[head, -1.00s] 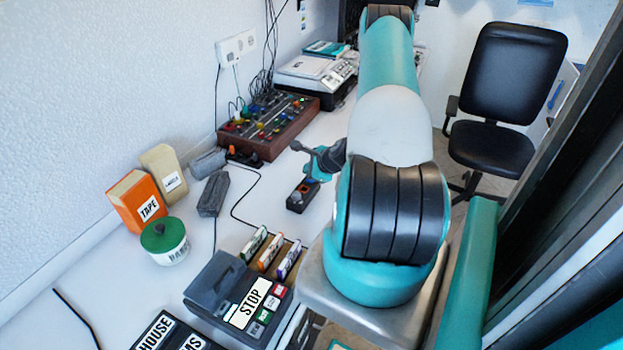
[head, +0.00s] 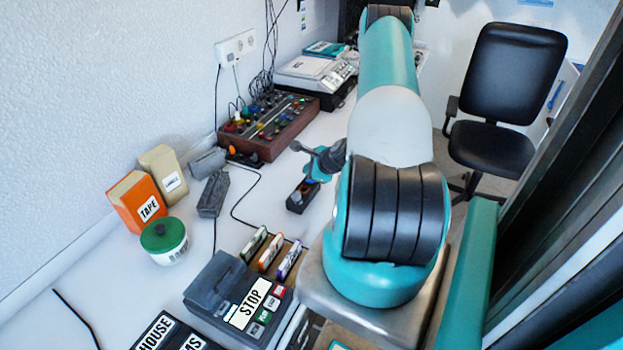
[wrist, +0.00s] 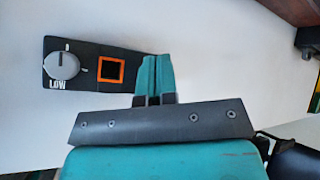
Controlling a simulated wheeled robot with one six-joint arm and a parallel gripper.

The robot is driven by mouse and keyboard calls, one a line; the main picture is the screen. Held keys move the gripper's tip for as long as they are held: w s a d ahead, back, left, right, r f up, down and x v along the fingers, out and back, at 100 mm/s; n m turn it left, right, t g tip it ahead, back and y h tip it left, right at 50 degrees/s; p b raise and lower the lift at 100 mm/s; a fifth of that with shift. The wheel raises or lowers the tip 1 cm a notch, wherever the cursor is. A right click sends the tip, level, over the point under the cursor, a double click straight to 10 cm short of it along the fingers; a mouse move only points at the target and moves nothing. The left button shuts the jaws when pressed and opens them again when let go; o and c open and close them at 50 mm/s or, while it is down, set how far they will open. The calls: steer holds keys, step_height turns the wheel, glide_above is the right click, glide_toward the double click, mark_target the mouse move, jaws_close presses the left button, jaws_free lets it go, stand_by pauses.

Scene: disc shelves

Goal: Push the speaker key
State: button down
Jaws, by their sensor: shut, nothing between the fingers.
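A small dark control box (head: 301,197) lies on the white counter, partly behind my arm in the head view. In the wrist view the box (wrist: 85,80) carries a grey round knob (wrist: 62,66) marked LOW and a dark square key (wrist: 111,70) in an orange frame. No speaker label is readable on it. My gripper (wrist: 154,58) is shut and empty, its teal fingertips over the box's right end, to the right of the orange frame. Whether the tips touch the box cannot be told. In the head view my gripper (head: 313,178) is just above the box's far end.
A mixer panel (head: 268,125) with coloured knobs stands behind, against the wall. A grey deck with a STOP label (head: 225,285) and several upright cassettes (head: 270,252) are in front. An orange TAPE box (head: 138,202) and a green-lidded tub (head: 165,242) stand left. A cable crosses the counter.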

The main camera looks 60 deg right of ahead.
stand_by(0.5)
steer(key=shift+f+b, duration=0.35)
steer(key=shift+f, duration=0.1)
steer(key=shift+f, duration=0.25)
stand_by(0.3)
steer(key=shift+r+p, duration=0.4)
steer(key=shift+r, duration=0.35)
step_height(320, 180, up, 6)
steer(key=p, duration=0.4)
steer(key=shift+p, duration=0.3)
